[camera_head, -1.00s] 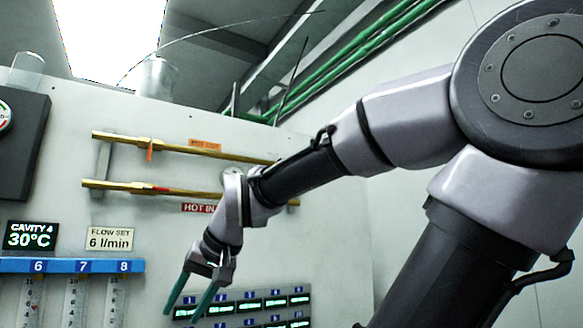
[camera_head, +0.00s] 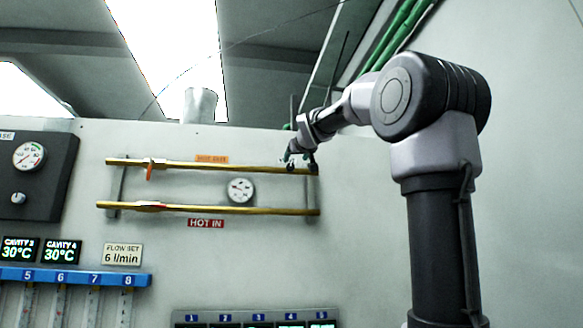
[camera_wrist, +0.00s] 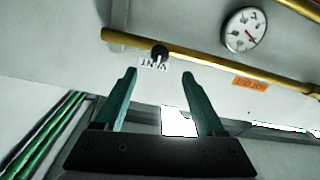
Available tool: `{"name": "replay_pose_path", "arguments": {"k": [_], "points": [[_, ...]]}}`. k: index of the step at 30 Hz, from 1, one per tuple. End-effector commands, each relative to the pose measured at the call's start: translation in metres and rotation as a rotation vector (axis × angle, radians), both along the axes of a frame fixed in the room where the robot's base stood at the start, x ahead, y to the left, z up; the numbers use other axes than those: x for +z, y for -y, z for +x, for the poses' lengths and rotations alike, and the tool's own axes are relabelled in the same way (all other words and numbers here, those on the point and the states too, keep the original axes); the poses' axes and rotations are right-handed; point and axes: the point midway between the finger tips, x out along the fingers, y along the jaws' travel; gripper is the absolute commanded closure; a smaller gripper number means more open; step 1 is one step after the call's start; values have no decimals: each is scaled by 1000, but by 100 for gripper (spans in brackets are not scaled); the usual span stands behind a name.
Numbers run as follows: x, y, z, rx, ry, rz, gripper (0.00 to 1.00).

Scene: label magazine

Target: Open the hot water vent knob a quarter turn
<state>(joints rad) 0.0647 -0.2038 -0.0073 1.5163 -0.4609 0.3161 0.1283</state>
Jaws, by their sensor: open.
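The vent knob (camera_wrist: 160,51) is small and dark and sits near the end of a brass pipe (camera_wrist: 190,62) in the wrist view. A white VENT label (camera_wrist: 153,64) shows upside down beside it. My gripper (camera_wrist: 159,72) is open and empty, its two teal fingers on either side of the knob's line. The fingers look apart from the knob. The knob cannot be made out clearly there.
A round gauge (camera_head: 241,190) sits between the upper pipe and the lower brass pipe (camera_head: 230,210), which has a red HOT IN label (camera_head: 206,223). An orange-handled valve (camera_head: 150,170) is at the upper pipe's left.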

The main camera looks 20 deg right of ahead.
Motion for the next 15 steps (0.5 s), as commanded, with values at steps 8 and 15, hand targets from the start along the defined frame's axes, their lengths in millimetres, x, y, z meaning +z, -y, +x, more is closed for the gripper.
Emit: {"name": "replay_pose_path", "arguments": {"k": [8,15], "points": [[-2,9,54,0,-4,3,28],[-1,15,83,0,-3,2,28]]}}
